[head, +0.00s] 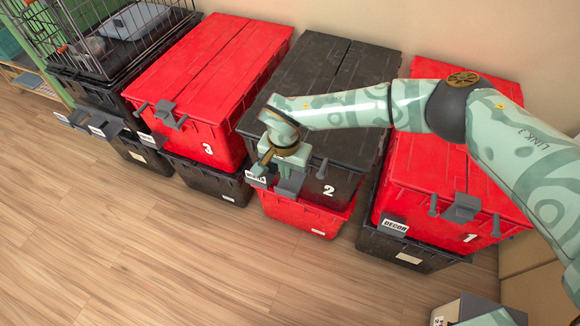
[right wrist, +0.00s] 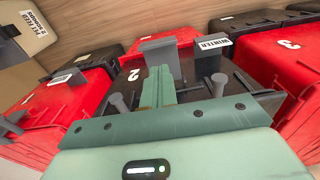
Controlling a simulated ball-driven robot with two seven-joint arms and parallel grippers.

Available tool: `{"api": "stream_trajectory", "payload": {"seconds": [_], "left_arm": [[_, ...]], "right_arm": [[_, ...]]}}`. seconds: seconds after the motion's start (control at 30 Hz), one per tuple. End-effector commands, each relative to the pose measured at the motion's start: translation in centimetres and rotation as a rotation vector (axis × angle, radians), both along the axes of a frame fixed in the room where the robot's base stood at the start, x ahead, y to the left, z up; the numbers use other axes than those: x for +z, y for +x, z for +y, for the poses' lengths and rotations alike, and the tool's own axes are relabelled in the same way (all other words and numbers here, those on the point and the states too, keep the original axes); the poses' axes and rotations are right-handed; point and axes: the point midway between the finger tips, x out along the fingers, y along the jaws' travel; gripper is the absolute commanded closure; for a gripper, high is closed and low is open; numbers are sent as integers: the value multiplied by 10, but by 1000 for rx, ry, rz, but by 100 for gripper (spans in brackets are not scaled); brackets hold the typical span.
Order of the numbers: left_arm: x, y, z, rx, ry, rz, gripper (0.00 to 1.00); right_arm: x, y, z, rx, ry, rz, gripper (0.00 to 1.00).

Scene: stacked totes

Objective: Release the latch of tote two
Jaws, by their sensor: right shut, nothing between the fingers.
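Tote two (head: 345,68) is black with a white "2" on its front, and it stands on a red tote. Its grey latch (head: 290,185) is at the middle of the front edge and also shows in the right wrist view (right wrist: 160,58). A grey peg stands on each side of it (right wrist: 219,85). My right gripper (head: 279,166) is at the front of tote two, right by the latch. Its green fingers (right wrist: 158,86) are shut and empty, pointing at the latch; I cannot tell whether they touch it. The gripper partly hides the latch in the head view. My left gripper is out of view.
Red tote three (head: 215,60) stands to the left and red tote one (head: 410,170) to the right, each on a black tote. A wire cage (head: 95,35) sits at the far left. A labelled box (head: 447,312) is at the bottom right.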

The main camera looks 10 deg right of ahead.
Motion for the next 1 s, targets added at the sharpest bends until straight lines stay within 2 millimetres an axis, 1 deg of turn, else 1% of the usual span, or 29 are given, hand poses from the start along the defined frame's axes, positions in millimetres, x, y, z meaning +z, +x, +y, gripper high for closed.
{"api": "stream_trajectory", "payload": {"seconds": [0.27, 0.53, 0.9, 0.97, 1.0], "left_arm": [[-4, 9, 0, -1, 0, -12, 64], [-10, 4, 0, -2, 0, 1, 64], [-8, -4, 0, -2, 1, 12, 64], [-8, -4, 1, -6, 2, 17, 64], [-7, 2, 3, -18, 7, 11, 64]], "right_arm": [[-3, 2, -3, 0, -1, 2, 100], [-9, 11, -8, 0, -1, 3, 100], [-7, 12, -9, 0, 0, 1, 100], [-7, 12, -9, 0, 0, 1, 100], [-7, 12, -9, 0, 0, 1, 100]]}}
